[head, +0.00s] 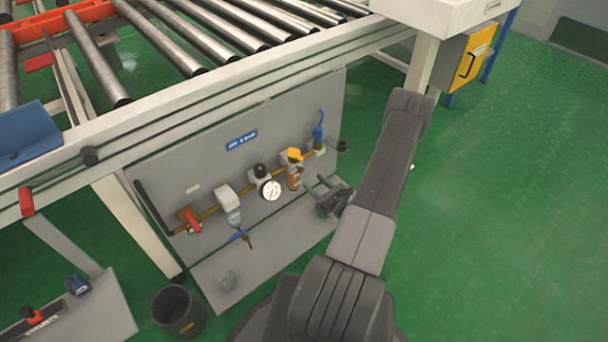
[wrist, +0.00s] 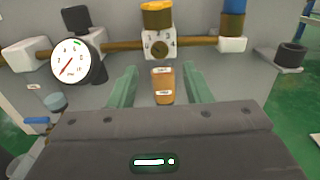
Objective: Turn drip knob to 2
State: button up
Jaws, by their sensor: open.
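The lubricator on the air panel has a yellow cap (head: 294,155), a white body and an amber bowl (head: 294,178). In the wrist view the yellow cap (wrist: 157,15) sits above a small brass knob (wrist: 159,47) on the white body, with a printed number scale around it. The knob's exact setting is too small to read. The amber bowl (wrist: 163,86) hangs below it. My gripper (head: 318,187) is open and empty in front of the panel, right of the lubricator in the head view. In the wrist view its green fingers (wrist: 160,76) stand apart, left and right of the bowl.
A round gauge (wrist: 71,60) with a black regulator knob (wrist: 76,17) is left of the lubricator. A blue fitting (head: 319,134) is to its right. A red-handled valve (head: 190,220) is further left. A roller conveyor (head: 190,45) runs above the panel. Green floor is free at right.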

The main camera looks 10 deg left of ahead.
aim_at(302, 172)
jog(key=x, duration=0.6)
jog(key=shift+w+a+b, duration=0.15)
jog(key=shift+a+b, duration=0.1)
jog(key=shift+b, duration=0.15)
grip_shut()
